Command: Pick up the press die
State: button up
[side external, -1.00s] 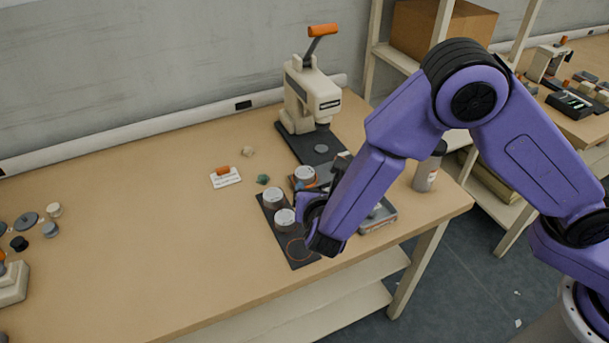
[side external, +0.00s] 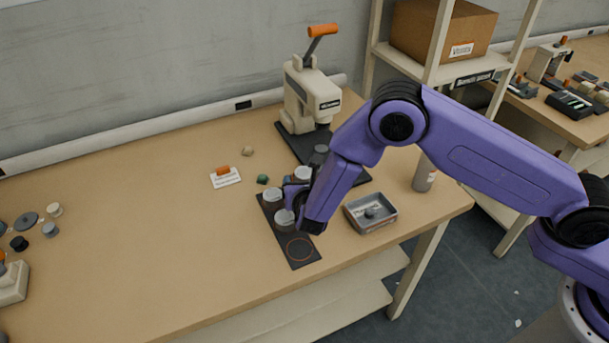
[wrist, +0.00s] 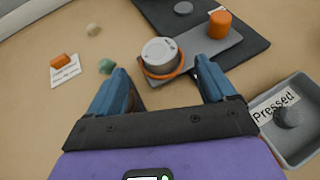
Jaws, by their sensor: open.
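A grey plate (wrist: 192,57) in the wrist view carries an upright orange knob (wrist: 219,24) and a grey-white lidded can (wrist: 160,54) standing in an orange ring. This plate with its knob looks like the press die, but no label confirms it. My gripper (wrist: 163,76) is open and empty, its fingertips to either side of the can's near side, not closed on it. In the side view my gripper (side external: 295,196) hides most of the plate; the can's top (side external: 302,173) shows just behind it.
The cream press (side external: 312,95) stands behind on its black base. A black mat (side external: 301,262) holds two cans (side external: 272,195) (side external: 284,218) and an empty orange circle. A grey "Pressed" tray (side external: 372,220) lies right, a bottle (side external: 424,174) beyond. The table's left middle is clear.

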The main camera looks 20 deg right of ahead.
aim_at(304, 169)
jog(key=shift+x, duration=2.85)
jog(key=shift+w+r, duration=0.1)
jog(key=shift+r, duration=0.1)
jog(key=shift+c, duration=0.4)
jog(key=c, duration=1.3)
jog(key=shift+r, duration=0.25)
